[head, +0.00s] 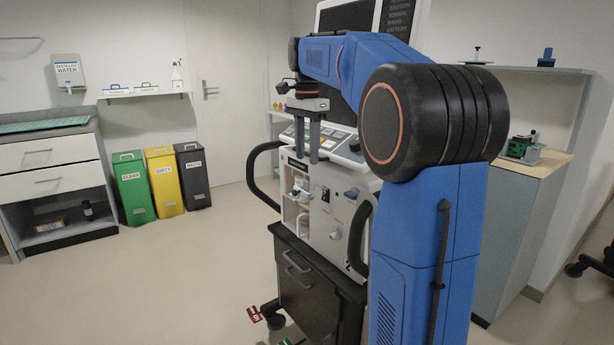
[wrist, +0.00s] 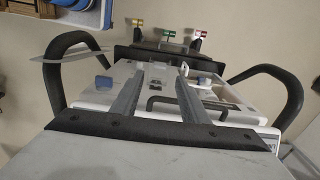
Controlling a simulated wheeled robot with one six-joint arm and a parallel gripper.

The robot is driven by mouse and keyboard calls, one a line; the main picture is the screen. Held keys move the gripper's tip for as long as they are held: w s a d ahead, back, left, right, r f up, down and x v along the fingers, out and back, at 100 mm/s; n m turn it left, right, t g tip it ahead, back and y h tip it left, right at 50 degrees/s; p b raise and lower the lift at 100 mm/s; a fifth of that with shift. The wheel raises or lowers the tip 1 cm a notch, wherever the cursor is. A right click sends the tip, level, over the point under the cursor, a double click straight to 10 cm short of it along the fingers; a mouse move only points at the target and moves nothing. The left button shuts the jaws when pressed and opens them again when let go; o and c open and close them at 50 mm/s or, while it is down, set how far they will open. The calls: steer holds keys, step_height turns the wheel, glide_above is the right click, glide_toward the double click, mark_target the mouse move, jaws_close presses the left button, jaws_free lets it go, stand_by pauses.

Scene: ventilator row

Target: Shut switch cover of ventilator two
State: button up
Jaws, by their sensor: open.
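A ventilator (head: 338,235) stands in the middle of the head view, with a white front, black side handles and a screen above. My gripper (head: 306,158) is open and empty, its fingers pointing down in front of the ventilator's sloped control panel. In the wrist view my gripper (wrist: 166,70) has its fingers apart, over the ventilator's front. A blue knob (wrist: 104,82) shows left of the fingers.
Black handles (head: 263,172) stick out on both sides of the ventilator. A cabinet with a wooden top (head: 556,160) stands at right. Green, yellow and dark bins (head: 163,181) stand at the back left. The left floor is clear.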

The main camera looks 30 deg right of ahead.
mark_target(306, 181)
step_height(306, 181, down, 7)
steer(key=shift+f, duration=0.2)
stand_by(0.3)
jaws_close()
